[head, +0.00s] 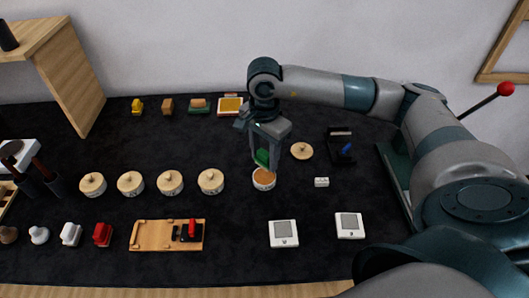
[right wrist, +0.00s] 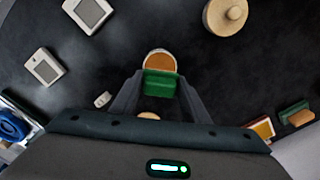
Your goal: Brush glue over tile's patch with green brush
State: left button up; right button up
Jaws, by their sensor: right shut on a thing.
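My right gripper (head: 264,160) is shut on the green brush (head: 262,157) and holds it over an open round pot (head: 264,184) with amber content. In the right wrist view the green brush (right wrist: 160,84) sits between the fingers and covers the near part of the pot (right wrist: 160,52). I cannot tell whether its tip touches the content. Two white squares with grey patches, one on the left (head: 283,240) and one on the right (head: 349,232), lie flat at the front right. Which thing is the tile is not certain. My left gripper is out of view.
Several lidded pots (head: 170,182) stand in a row left of the open pot. A loose round lid (head: 302,151) lies behind it on the right. A small white block (head: 321,182) and a black stand (head: 341,147) are further right. A wooden board (head: 150,236) lies in front.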

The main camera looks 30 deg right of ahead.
aim_at(265, 176)
jog(key=shift+f+b, duration=0.5)
jog(key=shift+f, duration=1.75)
jog(key=shift+f+b, duration=0.5)
jog(key=shift+b, duration=0.05)
jog(key=shift+s+f+b, duration=0.1)
jog(key=shift+f+b, duration=0.05)
jog(key=shift+b, duration=0.35)
dwell(2.2)
